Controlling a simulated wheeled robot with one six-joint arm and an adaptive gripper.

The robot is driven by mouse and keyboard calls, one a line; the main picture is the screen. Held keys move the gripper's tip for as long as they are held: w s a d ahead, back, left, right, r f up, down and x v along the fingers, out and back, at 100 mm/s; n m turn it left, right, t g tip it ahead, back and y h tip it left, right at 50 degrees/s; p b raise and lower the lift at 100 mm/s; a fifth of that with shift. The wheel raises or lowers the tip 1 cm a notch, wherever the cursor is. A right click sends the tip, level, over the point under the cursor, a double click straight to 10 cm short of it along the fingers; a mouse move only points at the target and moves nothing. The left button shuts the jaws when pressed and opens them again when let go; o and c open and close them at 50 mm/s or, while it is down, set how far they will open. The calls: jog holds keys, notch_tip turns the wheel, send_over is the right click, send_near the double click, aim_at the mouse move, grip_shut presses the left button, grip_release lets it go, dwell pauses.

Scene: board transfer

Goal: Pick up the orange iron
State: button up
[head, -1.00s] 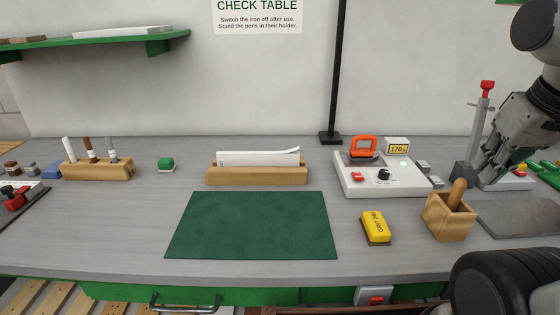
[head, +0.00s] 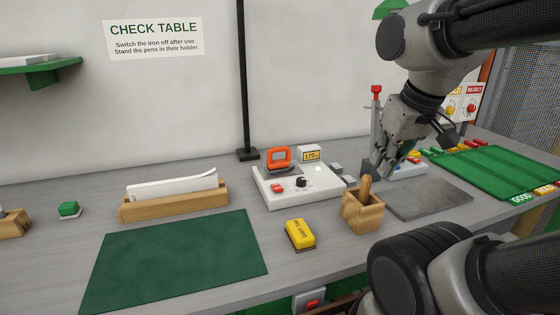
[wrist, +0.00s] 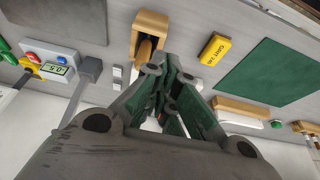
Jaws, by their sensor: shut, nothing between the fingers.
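My gripper (head: 387,172) is to the right of the station, low over the table, pointing down beside a red-topped post (head: 376,110). Its fingers are shut and empty, well apart from the iron. The wrist view shows the fingers (wrist: 170,62) meeting.
A wooden holder (head: 360,212) with a handle in it stands just in front of my gripper. A yellow block (head: 300,234) lies before the station. A green mat (head: 180,258), a wooden rack (head: 172,205) and a grey plate (head: 430,199) are around. The green mat is bare.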

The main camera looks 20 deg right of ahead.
jog(key=o, duration=0.3)
jog(key=shift+f, duration=0.1)
jog(key=o, duration=0.5)
jog(key=w+f+g, duration=0.1)
jog(key=w+f, duration=0.1)
jog(key=w, duration=0.1)
jog(key=shift+f+g, duration=0.1)
jog(key=shift+g, duration=0.3)
jog(key=shift+o, duration=0.2)
jog(key=m+y, duration=0.4)
jog(key=m, duration=1.2)
send_near(279, 150)
notch_tip(279, 150, down, 2)
jog(key=shift+m+y, duration=0.3)
jog(key=shift+m, duration=0.5)
jog(key=shift+w+x, duration=0.25)
jog(key=shift+x, duration=1.85)
jog(key=shift+w+x, duration=0.2)
jog(key=shift+x, duration=1.95)
